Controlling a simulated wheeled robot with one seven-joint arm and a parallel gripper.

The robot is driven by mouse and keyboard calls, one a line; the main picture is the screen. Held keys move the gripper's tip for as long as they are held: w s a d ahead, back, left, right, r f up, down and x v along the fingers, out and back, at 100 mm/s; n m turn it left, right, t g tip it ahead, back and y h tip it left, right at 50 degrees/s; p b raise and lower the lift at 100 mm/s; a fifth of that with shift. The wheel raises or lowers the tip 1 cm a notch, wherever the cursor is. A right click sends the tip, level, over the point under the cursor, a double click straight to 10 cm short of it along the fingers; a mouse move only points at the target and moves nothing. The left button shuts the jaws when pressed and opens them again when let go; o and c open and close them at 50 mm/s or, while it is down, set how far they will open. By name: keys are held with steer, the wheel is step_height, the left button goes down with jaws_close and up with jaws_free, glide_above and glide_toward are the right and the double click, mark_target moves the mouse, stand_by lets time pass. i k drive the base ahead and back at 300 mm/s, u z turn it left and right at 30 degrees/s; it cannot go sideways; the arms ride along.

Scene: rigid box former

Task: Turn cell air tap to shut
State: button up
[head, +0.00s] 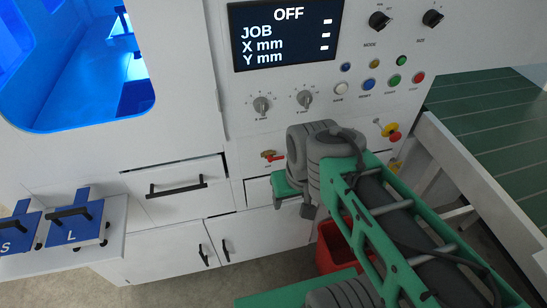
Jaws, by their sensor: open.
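A small tap with a red lever (278,157) sits low on the white machine front, under the two grey knobs. Its lever appears to point to the right, roughly level; its label is too small to read, so I cannot confirm that it is the cell air tap. My gripper (291,194) is just below and to the right of this tap, in front of a drawer-like panel, and appears apart from the lever. Only part of the gripper shows beside my wrist; it is open, and its fingertips are hard to make out.
A dark display (286,35) reads OFF. Coloured buttons (369,84) and a red-and-yellow knob (392,136) are to the right. A drawer handle (176,188) juts out at left. A red bin (335,246) is below my arm.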

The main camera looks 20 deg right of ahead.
mark_target(270, 159)
steer(key=u, duration=0.15)
steer(key=k, duration=0.5)
steer(key=u, duration=1.95)
